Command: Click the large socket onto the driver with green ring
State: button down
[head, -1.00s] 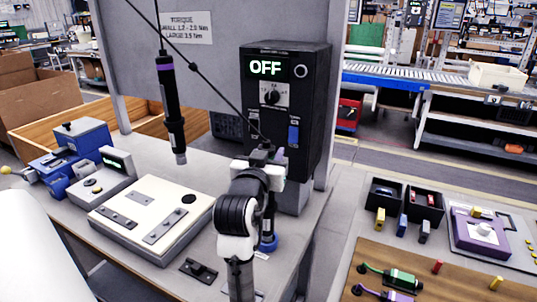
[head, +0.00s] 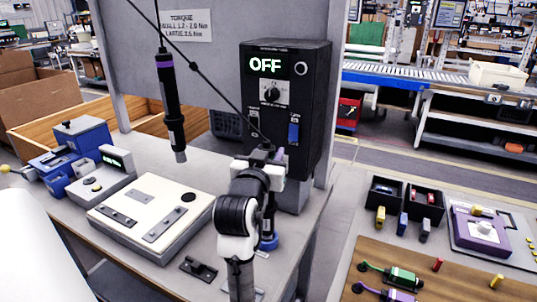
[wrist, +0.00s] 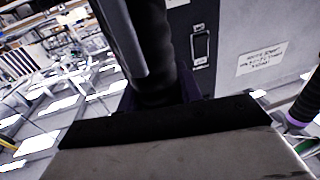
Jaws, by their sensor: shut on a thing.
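My gripper (head: 264,160) is in front of the black control box and shut on a dark, ribbed driver. The driver (head: 268,214) hangs upright below the gripper, partly behind my arm. In the wrist view its black handle (wrist: 153,50) rises between the jaws. A blue round piece (head: 268,243) shows at its lower end; I cannot tell whether it is attached or stands on the bench. No green ring shows clearly on the held driver. Another driver, with a purple ring (head: 172,105), hangs from a cable at the left.
The control box (head: 315,115) reads OFF. A white panel fixture (head: 150,215) and blue devices (head: 80,140) fill the bench's left side. A small black holder (head: 198,268) lies near the front edge. The right table carries black bins (head: 424,210) and a green-bodied tool (head: 403,278).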

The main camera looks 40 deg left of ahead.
jog(key=shift+d+f, duration=0.1)
jog(key=shift+f, duration=0.1)
jog(key=shift+r, duration=0.1)
jog(key=shift+r+p, duration=3)
jog(key=shift+r, duration=0.75)
jog(key=shift+f, duration=0.1)
